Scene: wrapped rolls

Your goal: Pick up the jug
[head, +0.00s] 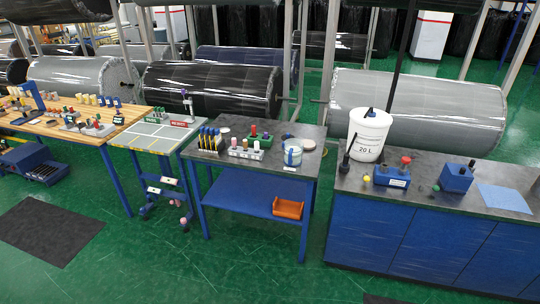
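A small clear jug (292,153) with a blue part on its front stands upright on the dark top of the middle table (262,171), near its front right corner. A white bucket (369,135) marked "20 L" stands at the left end of the blue cabinet's dark top, to the right of that table. Neither of my grippers shows in the head view, so nothing is seen touching the jug.
Beside the jug are a pale round dish (305,144), a white rack (246,151) and a green holder (259,141). An orange bin (288,208) sits on the lower shelf. Green floor (240,270) lies open in front. The blue cabinet (400,240) stands right.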

